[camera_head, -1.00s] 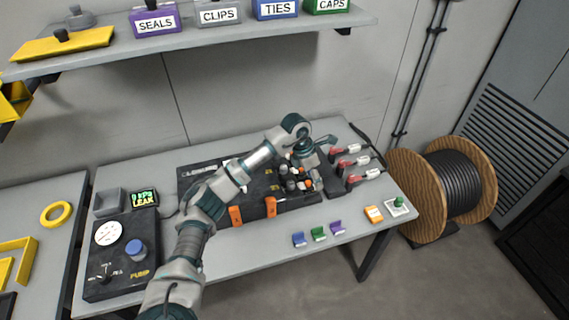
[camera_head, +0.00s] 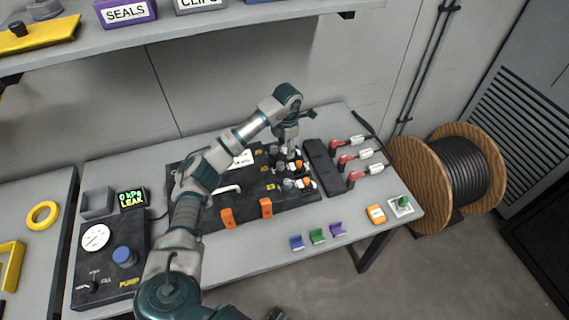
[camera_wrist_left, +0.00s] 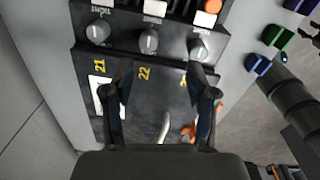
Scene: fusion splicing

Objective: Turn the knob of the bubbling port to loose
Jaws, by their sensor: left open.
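A black panel in the head view (camera_head: 215,217) lies on the table. Its right part carries a row of grey knobs (camera_head: 288,184) with white and orange parts beside them. In the left wrist view three grey knobs show: one at left (camera_wrist_left: 98,32), a middle one (camera_wrist_left: 148,41) and a right one (camera_wrist_left: 198,48). "TIGHT" is readable by the left one. Yellow numbers 21 and 22 are printed below; a third is partly hidden by a finger. My left gripper (camera_wrist_left: 160,92) is open and empty over the panel, its fingers below the knob row. I cannot see bubbles at any port.
A pump box (camera_head: 108,262) with gauge, blue knob and "0 kPa LEAK" display (camera_head: 131,199) stands at left. Small coloured clips (camera_head: 317,236) lie along the front edge. A shelf (camera_head: 200,28) hangs above.

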